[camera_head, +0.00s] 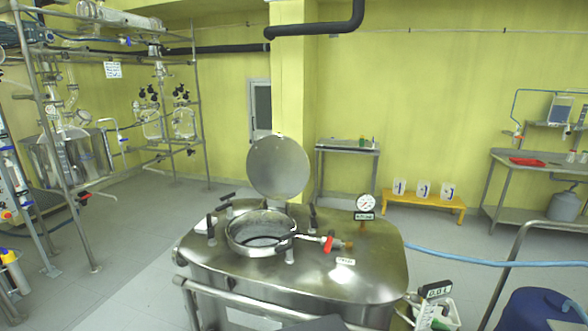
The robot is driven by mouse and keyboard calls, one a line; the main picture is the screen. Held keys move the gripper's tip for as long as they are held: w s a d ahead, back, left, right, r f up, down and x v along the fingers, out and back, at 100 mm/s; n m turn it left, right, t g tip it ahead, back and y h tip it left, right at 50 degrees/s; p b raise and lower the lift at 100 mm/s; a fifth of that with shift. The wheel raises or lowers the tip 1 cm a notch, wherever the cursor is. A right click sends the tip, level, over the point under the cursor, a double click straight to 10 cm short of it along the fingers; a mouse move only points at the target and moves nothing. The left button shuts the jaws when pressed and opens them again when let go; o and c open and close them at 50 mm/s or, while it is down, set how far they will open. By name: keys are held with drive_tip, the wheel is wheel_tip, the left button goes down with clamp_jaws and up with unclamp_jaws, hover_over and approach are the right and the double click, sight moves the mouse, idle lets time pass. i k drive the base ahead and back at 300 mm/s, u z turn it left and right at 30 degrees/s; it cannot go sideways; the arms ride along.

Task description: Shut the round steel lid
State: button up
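The round steel lid (278,168) stands raised, nearly upright, at the far side of the round opening on the steel vessel (350,262). Its broad disc face is turned toward me. The opening's rim (236,247) is uncovered, and the dark inside shows. Several black-handled clamps stand around the rim. Where the lid's hinge joins the vessel is hard to make out. My gripper is not in view.
A gauge (366,203) and a red-handled valve (328,243) rise from the vessel top. A steel rail (262,300) runs along its near side. A blue hose (490,263) leads right. Glass reactor racks stand left. Grey floor (135,228) is free left of the vessel.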

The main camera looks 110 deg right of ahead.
sight(277, 167)
drive_tip(key=z, duration=1.65)
drive_tip(key=i, duration=4.4)
drive_tip(key=z, duration=2.95)
drive_tip(key=i, duration=2.45)
drive_tip(key=z, duration=2.1)
